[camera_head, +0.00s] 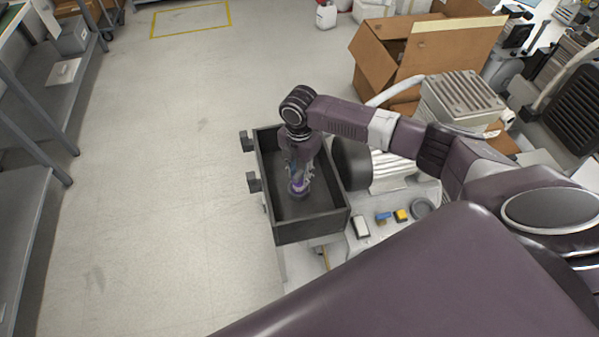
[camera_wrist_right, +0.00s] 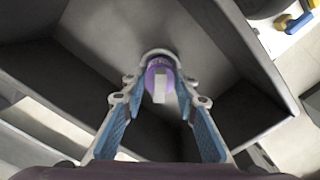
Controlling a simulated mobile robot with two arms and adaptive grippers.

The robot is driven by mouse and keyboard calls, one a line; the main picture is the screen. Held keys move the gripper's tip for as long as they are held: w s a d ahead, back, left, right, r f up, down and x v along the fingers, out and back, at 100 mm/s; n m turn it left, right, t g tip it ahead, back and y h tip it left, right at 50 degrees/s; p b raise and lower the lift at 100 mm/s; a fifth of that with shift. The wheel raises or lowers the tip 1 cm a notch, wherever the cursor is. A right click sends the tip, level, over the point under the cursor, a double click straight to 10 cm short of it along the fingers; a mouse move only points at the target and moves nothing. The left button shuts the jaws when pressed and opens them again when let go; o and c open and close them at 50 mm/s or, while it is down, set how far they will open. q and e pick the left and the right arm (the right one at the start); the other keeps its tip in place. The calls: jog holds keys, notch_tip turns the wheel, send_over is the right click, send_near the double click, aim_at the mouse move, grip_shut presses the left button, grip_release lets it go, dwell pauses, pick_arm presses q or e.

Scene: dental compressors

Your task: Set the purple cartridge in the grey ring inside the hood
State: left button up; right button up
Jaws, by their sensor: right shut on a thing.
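The purple cartridge (camera_head: 298,185) is low inside the dark open-topped hood (camera_head: 312,229). My right gripper (camera_head: 299,178) reaches down into the hood and is shut on the cartridge. In the right wrist view the cartridge (camera_wrist_right: 157,66) shows between the fingertips (camera_wrist_right: 160,92), with a pale tab on its near face. A grey ring (camera_wrist_right: 156,52) shows as a curved rim around the far side of the cartridge. The near side of the ring is hidden, so I cannot tell if the cartridge is fully seated. My left gripper is not in view.
Right of the hood, a white surface holds a white block (camera_head: 361,228), small blue (camera_head: 383,218) and yellow (camera_head: 402,215) pieces and a dark round ring (camera_head: 422,208). A compressor and cardboard box (camera_head: 385,55) stand behind. The floor at left is clear.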

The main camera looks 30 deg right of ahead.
jog(key=shift+f+b, duration=0.3)
jog(key=shift+f, duration=0.3)
jog(key=o, duration=0.9)
notch_tip(320, 180, up, 11)
jog(key=p, duration=1.1)
jog(key=shift+a, duration=0.1)
